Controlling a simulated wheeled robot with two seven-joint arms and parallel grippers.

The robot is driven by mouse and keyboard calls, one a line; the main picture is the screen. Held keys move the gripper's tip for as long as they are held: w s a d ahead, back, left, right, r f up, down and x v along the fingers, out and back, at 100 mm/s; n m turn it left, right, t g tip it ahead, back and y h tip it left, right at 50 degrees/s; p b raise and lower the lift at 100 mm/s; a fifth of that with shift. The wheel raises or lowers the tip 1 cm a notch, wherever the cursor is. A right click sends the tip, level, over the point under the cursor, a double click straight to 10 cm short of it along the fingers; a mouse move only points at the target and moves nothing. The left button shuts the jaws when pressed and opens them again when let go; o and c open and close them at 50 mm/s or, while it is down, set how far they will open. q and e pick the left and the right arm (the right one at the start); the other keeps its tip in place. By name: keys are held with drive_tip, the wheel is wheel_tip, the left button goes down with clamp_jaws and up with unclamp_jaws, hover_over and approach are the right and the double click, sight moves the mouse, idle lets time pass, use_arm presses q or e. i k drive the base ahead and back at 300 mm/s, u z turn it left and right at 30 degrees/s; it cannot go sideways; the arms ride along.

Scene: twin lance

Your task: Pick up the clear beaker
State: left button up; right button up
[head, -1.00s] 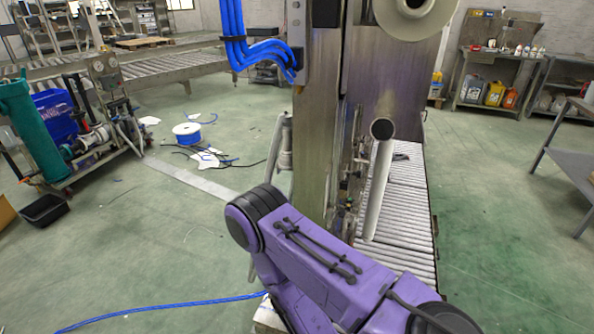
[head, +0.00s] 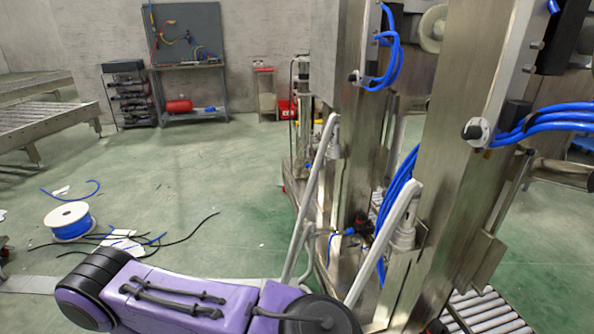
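I see no clear beaker in the head view. A purple arm link of mine with a black joint crosses the bottom of the picture. Neither of my grippers shows.
A tall steel machine (head: 455,140) with blue hoses fills the right side, close to my arm. A roller conveyor (head: 487,312) shows at the lower right. A blue cable spool (head: 70,222) and loose cables lie on the floor at left. The green floor (head: 190,190) beyond is mostly clear.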

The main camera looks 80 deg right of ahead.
sight(358, 303)
drive_tip(key=i, duration=1.05)
drive_tip(key=z, duration=3.6)
drive_tip(key=i, duration=0.55)
drive_tip(key=z, duration=1)
drive_tip(key=i, duration=0.5)
